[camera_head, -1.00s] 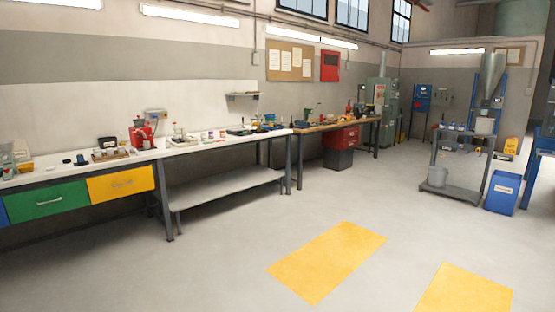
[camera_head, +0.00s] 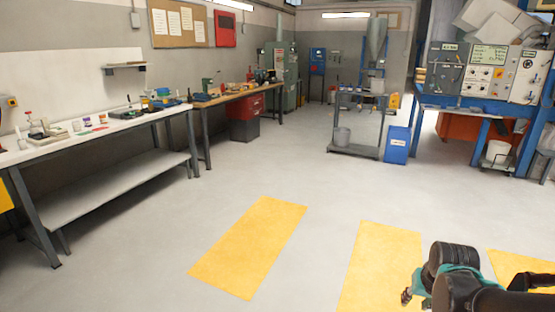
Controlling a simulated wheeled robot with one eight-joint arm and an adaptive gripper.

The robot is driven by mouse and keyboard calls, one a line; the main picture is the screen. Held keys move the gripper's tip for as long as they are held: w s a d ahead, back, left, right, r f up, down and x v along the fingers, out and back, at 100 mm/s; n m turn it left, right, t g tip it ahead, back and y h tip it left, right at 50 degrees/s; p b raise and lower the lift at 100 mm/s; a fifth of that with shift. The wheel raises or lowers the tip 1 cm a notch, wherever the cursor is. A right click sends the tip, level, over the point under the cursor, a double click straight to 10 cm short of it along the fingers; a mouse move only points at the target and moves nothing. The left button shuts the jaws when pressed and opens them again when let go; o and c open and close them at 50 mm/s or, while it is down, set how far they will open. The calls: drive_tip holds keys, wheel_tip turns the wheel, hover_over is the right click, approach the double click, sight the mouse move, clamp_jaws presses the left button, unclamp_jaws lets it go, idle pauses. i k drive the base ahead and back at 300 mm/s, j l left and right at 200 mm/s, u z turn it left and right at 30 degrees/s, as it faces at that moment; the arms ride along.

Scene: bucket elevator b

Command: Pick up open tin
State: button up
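I cannot make out an open tin for certain; objects on the benches are too small to tell apart. Several small items stand on the white bench (camera_head: 60,148) at the left. More small items stand on the wooden bench (camera_head: 225,97) behind it. Part of my arm shows at the lower right, over the yellow floor patches. My gripper's fingers cannot be made out, so its state is not shown.
Open grey floor with yellow patches (camera_head: 248,245) lies ahead. A wheeled stand (camera_head: 355,150) and a blue bin (camera_head: 397,145) stand at the back. A blue-framed machine with control panels (camera_head: 485,72) is at the right. A red drawer unit (camera_head: 245,108) sits under the wooden bench.

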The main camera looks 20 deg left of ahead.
sight(87, 120)
drive_tip(key=i+j+u, duration=0.75)
drive_tip(key=i+u, duration=0.7)
drive_tip(key=i, duration=0.2)
drive_tip(key=i+j+u, duration=0.1)
drive_tip(key=i, duration=0.5)
drive_tip(key=i+u, duration=0.1)
drive_tip(key=i, duration=0.5)
drive_tip(key=i+u, duration=0.15)
drive_tip(key=i, duration=0.5)
drive_tip(key=i+u, duration=0.1)
drive_tip(key=i, duration=0.5)
drive_tip(key=i+l+u, duration=0.1)
drive_tip(key=i, duration=0.5)
drive_tip(key=i+l+u, duration=0.1)
drive_tip(key=i, duration=0.5)
drive_tip(key=i+l+u, duration=0.2)
drive_tip(key=i+u, duration=0.15)
drive_tip(key=i+l+u, duration=0.35)
drive_tip(key=i, duration=0.15)
drive_tip(key=l+u, duration=0.5)
drive_tip(key=l, duration=0.55)
drive_tip(key=k+l, duration=0.15)
drive_tip(key=k, duration=0.15)
